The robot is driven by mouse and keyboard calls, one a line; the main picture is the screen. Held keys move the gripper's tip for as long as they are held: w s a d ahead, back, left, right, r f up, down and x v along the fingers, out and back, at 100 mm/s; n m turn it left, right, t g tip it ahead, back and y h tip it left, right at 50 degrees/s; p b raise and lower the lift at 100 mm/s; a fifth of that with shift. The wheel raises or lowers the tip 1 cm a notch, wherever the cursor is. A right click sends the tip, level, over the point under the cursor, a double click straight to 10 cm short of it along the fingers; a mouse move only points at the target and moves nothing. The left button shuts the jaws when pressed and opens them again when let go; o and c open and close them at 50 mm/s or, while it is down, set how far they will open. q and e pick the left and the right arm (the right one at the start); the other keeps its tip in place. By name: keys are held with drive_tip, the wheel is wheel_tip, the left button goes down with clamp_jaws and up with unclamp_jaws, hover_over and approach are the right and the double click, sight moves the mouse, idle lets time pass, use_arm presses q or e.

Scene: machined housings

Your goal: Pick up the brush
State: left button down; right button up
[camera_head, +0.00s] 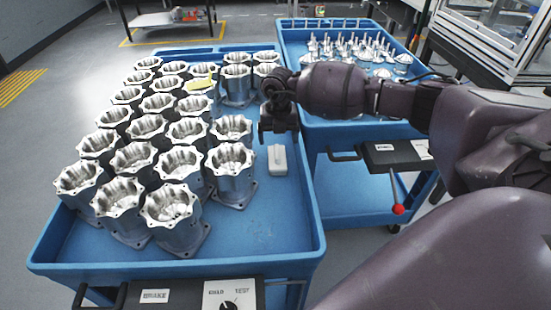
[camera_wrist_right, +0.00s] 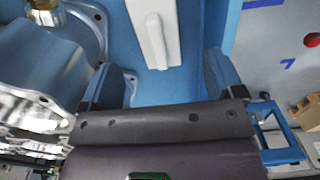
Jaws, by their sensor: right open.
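The brush (camera_head: 277,158) looks like a small white block with a raised grip, lying on the blue cart top (camera_head: 262,225) to the right of the housings. In the right wrist view the brush (camera_wrist_right: 153,32) shows at the top, beyond the fingertips. My right gripper (camera_head: 279,135) is open and empty, above and just behind the brush in the head view. Its two fingers (camera_wrist_right: 167,80) stand apart in the wrist view, with bare blue surface between them. The brush's far end is cut off in the wrist view. My left gripper is not in view.
Several machined metal housings (camera_head: 178,163) fill the left and middle of the cart, close to the gripper. A yellow item (camera_head: 200,84) lies on one. A second blue cart (camera_head: 320,130) with small metal parts stands behind right. The near right cart top is clear.

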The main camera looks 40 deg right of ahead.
sight(277, 151)
drive_tip(key=shift+f, duration=0.85)
drive_tip(key=shift+a+f, duration=0.1)
drive_tip(key=shift+f, duration=0.55)
drive_tip(key=f, duration=0.1)
drive_tip(key=f+b, duration=0.1)
drive_tip(key=f, duration=0.1)
drive_tip(key=shift+s+a+f, duration=0.2)
drive_tip(key=shift+f, duration=0.5)
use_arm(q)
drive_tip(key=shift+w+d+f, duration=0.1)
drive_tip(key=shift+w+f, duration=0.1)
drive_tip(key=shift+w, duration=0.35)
use_arm(e)
drive_tip(key=shift+r, duration=0.1)
drive_tip(key=shift+c, duration=1.2)
drive_tip(key=c, duration=0.8)
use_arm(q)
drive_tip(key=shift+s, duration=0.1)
